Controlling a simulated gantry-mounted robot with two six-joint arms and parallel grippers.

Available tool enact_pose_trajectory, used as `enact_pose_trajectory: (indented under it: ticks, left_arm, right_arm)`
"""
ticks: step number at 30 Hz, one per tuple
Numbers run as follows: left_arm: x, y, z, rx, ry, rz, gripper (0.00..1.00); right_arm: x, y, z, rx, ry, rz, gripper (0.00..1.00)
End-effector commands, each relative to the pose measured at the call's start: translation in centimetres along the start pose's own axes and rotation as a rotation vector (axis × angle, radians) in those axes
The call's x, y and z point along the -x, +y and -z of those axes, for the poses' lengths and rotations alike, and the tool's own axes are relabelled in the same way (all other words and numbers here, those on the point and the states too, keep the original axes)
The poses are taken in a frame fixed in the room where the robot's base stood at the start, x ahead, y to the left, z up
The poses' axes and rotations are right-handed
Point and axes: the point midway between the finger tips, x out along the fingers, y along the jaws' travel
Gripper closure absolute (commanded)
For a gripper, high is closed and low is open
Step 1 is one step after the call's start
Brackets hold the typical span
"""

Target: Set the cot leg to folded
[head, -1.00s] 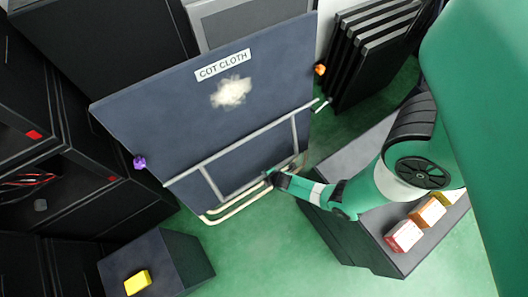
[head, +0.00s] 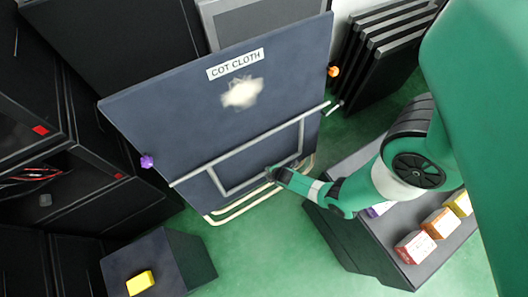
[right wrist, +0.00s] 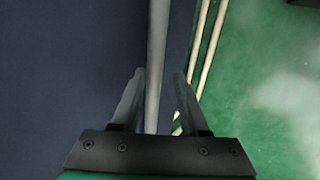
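The cot is a large dark blue panel (head: 170,115) labelled "COT CLOTH", standing tilted. Its leg (head: 248,187) is a grey U-shaped frame hanging from a grey crossbar (head: 250,143) over the lower panel, with its lower bar close to the panel. My right gripper (head: 270,173) is at that lower bar. In the right wrist view, the leg's grey bar (right wrist: 156,60) runs between the two fingers of the right gripper (right wrist: 160,85), which stand apart with a gap on the right side. Contact on the left is unclear. My left gripper is out of view.
Cream floor rails (head: 245,205) run below the panel. A purple knob (head: 147,161) and an orange knob (head: 333,71) sit at its sides. A dark cabinet with several small boxes (head: 415,247) stands right. A dark box (head: 185,265) bears a yellow block (head: 140,283). Green floor lies between.

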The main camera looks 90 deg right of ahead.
Motion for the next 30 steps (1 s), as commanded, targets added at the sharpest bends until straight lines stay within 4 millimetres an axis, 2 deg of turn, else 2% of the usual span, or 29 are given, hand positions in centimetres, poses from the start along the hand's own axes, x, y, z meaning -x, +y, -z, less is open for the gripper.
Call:
enact_pose_trajectory:
  ticks: [8,11,14,21,24,30]
  left_arm:
    - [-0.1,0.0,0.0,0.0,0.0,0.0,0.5]
    - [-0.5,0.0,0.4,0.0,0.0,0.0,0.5]
    - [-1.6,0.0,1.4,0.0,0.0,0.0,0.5]
    - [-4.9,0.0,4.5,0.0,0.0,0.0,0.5]
    - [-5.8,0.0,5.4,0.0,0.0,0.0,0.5]
    - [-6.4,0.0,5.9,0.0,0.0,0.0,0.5]
  right_arm:
    - [0.1,0.3,0.1,0.0,0.002,-0.007,0.45]
    - [0.7,0.5,0.1,0.001,0.003,-0.008,0.45]
    - [2.4,0.6,0.1,0.003,0.003,-0.008,0.45]
    - [8.3,0.6,0.1,0.004,0.004,-0.006,0.45]
    - [10.2,0.4,0.0,0.004,0.003,-0.005,0.45]
    - [11.8,0.2,0.0,0.001,0.002,-0.005,0.45]
